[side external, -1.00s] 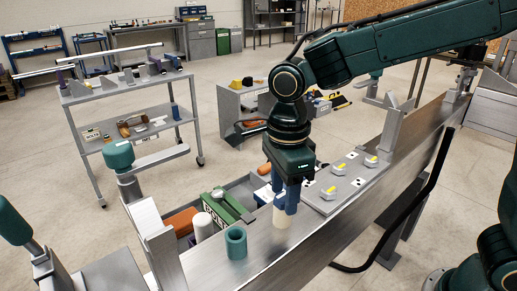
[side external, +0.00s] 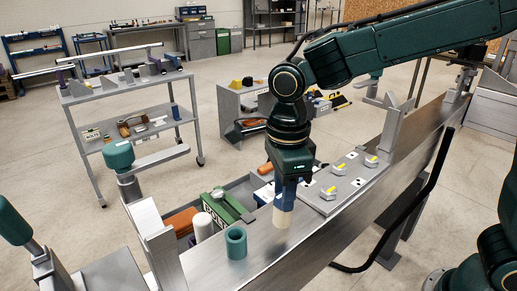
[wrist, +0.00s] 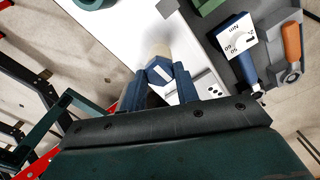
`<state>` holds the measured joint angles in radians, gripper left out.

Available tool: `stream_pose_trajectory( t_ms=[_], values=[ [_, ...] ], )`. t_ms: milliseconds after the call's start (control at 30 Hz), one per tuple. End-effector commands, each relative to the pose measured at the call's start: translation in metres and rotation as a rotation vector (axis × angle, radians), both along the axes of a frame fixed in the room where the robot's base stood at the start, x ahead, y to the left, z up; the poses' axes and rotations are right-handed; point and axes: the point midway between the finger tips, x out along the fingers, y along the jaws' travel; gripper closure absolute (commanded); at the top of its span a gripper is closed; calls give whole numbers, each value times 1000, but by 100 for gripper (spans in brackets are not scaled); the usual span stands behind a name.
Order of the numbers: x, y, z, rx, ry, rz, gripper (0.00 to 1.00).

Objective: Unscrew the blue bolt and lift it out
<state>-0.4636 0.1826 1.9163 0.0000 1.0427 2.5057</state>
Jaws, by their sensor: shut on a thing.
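The blue bolt's hex head (wrist: 161,71), with a white mark on top, sits between the jaws of my gripper (wrist: 158,88) in the wrist view. My gripper (side external: 284,197) points straight down and is shut on the head. A cream cylinder (side external: 282,218) stands upright on the metal beam directly below the jaws. It also shows just past the bolt head in the wrist view (wrist: 155,48). The bolt's shank is hidden, so I cannot tell how deep it sits in the cylinder.
A teal hollow cylinder (side external: 236,243) stands on the beam (side external: 330,228) to the left. A grey plate with several yellow-marked hex heads (side external: 338,168) lies to the right. A tray behind the beam holds a green case (side external: 219,209) and other items. Upright brackets (side external: 391,130) flank the beam.

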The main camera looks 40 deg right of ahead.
Motion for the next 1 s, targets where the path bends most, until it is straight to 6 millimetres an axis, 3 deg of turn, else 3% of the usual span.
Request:
stream_pose_trajectory(
  t_ms=[1000],
  values=[
    [0,0,1,0,0,777,89]
  ],
)
